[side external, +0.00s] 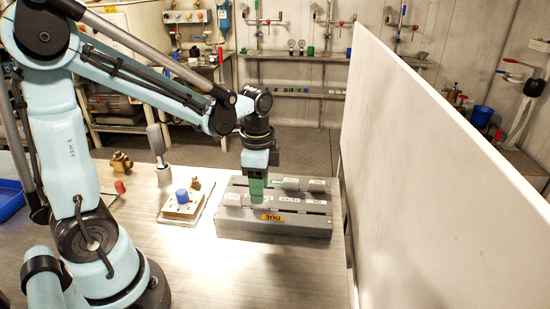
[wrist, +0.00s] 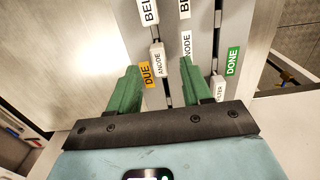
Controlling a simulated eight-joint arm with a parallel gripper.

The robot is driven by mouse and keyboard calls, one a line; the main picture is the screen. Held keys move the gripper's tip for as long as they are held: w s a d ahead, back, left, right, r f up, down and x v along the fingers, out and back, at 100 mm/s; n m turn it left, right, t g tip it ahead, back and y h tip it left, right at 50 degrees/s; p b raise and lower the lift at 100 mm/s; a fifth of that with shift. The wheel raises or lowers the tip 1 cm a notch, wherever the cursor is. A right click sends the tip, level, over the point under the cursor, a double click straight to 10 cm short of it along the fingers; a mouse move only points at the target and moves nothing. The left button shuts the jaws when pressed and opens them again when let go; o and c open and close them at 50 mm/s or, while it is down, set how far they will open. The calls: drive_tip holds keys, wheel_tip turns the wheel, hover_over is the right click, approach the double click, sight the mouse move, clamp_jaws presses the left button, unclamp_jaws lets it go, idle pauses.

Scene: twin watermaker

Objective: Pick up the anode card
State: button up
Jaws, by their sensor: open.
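The anode card (wrist: 158,61) is a small white card lettered ANODE. In the wrist view it stands in the slot of the grey rack beside the orange DUE label (wrist: 147,75). My gripper (wrist: 160,67) has two green fingers, open, one on each side of this card in the picture. I cannot tell whether either finger touches it. In the side view my gripper (side external: 257,201) points down over the left part of the grey rack (side external: 274,231), low over its front row. The fingers hide the anode card there.
Other white cards stand in the rack, including a filter card (wrist: 219,87) near the green DONE label (wrist: 233,61). A blue-capped block (side external: 182,203) sits left of the rack. A tall white panel (side external: 430,170) stands close on the right. The front table is clear.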

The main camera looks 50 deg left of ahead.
sight(260, 208)
drive_tip(key=shift+f, duration=1.6)
clamp_jaws()
